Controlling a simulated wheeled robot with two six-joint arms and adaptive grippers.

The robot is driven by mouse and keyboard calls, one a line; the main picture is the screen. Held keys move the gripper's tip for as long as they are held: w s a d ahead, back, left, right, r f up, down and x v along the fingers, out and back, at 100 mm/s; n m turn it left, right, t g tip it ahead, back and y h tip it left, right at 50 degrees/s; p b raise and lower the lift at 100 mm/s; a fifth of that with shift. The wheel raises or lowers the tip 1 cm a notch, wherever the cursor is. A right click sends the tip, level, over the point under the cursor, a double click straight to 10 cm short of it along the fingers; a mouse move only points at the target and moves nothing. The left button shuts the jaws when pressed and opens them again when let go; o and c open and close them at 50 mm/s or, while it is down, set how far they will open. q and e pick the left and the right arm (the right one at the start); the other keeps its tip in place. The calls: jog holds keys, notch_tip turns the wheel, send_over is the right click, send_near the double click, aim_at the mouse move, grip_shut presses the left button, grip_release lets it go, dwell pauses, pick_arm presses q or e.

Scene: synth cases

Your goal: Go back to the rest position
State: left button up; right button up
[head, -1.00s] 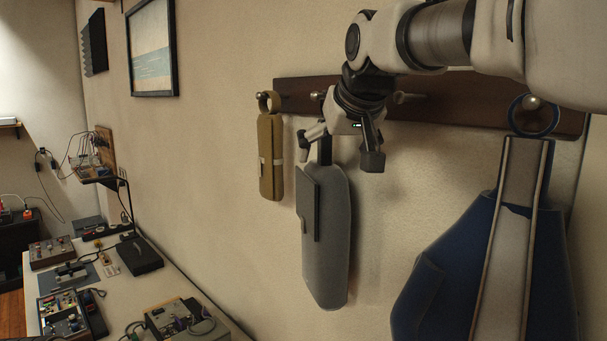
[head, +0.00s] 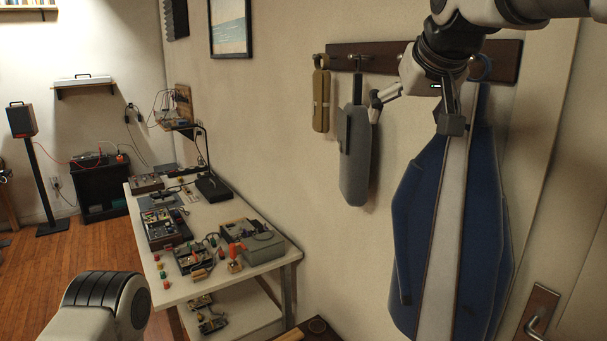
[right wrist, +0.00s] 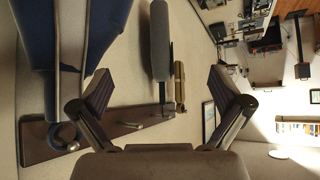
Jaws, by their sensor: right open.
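My right gripper (head: 415,112) is open with nothing between its fingers. In the head view it appears in front of the wall, overlapping the upper part of the blue case. The dark wooden peg rail (head: 395,52) is partly hidden behind it. An olive case (head: 321,98), a grey case (head: 355,160) and a large blue case (head: 480,215) with a pale stripe hang below the rail. In the right wrist view, the open fingers (right wrist: 160,85) frame the grey case (right wrist: 160,40) and the olive case (right wrist: 179,82), both apart from them. My left gripper is out of view.
A white workbench (head: 225,215) with electronics stands along the wall. A door with a handle (head: 538,315) is at the right. A black cabinet (head: 103,190) and a speaker on a stand (head: 22,119) stand at the back left. The wooden floor (head: 90,250) between is open.

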jog(key=w+f+g, duration=0.2)
jog(key=w+f, duration=0.1)
jog(key=f, duration=0.5)
jog(key=w+f+g, duration=0.1)
jog(key=w+f, duration=0.2)
jog(key=f, duration=0.4)
jog(key=s+d+f+g, duration=0.2)
jog(key=s+f, duration=0.2)
jog(key=f, duration=0.8)
jog(key=s+d+f+m+g, duration=0.1)
jog(key=s+f+g, duration=0.2)
jog(key=f, duration=0.9)
jog(key=s+d+f+g, duration=0.2)
jog(key=s+f, duration=0.2)
jog(key=f, duration=0.8)
jog(key=s+d+f+g+b, duration=0.1)
jog(key=s+d+f+g, duration=0.15)
jog(key=s+f, duration=1.35)
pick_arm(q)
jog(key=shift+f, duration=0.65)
pick_arm(e)
jog(key=s+f+t, duration=0.1)
jog(key=s, duration=0.6)
jog(key=s+d+f+t, duration=0.1)
jog(key=s+f+t, duration=0.1)
jog(key=s, duration=0.5)
jog(key=shift+d+f, duration=0.25)
jog(key=shift+f, duration=0.05)
jog(key=shift+s+t, duration=0.15)
jog(key=shift+t, duration=0.1)
